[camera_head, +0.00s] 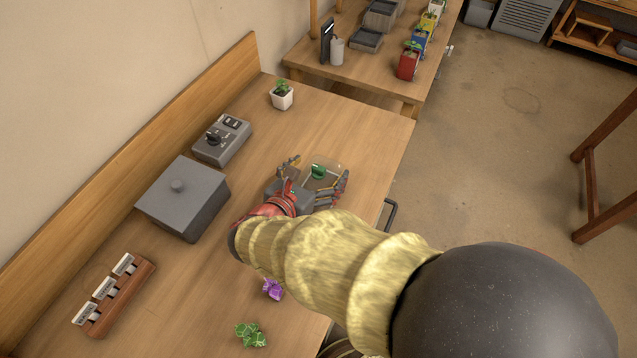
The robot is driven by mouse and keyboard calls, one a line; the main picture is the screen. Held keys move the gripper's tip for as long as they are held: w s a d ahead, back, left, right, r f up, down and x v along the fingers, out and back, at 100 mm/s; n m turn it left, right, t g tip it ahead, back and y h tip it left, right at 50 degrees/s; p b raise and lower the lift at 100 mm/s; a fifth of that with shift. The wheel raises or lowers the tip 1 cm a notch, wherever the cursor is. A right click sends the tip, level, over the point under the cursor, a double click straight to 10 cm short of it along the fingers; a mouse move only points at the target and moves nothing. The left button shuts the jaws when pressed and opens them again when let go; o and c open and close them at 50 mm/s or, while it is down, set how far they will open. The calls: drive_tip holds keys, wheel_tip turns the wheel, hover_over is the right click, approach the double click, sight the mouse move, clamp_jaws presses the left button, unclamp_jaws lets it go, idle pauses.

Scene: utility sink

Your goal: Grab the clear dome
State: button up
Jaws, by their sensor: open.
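The clear dome (328,162) is a faint see-through shape on the wooden table, near its right edge. A small green thing (319,171) shows in or through it. My gripper (315,175) is open, with its fingers spread on the left and right sides of the dome's near part. The palm and fingers hide the dome's near side. I cannot tell whether any finger touches it.
A grey lidded box (183,200), a grey switch box (222,141) and a white potted plant (282,96) stand to the left and behind. A wooden card holder (113,296), a purple flower (272,289) and a green plant (251,335) lie nearer.

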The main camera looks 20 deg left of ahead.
drive_tip(key=shift+c, duration=0.2)
drive_tip(key=c, duration=1.1)
drive_tip(key=shift+c, duration=0.7)
drive_tip(key=shift+r, duration=0.2)
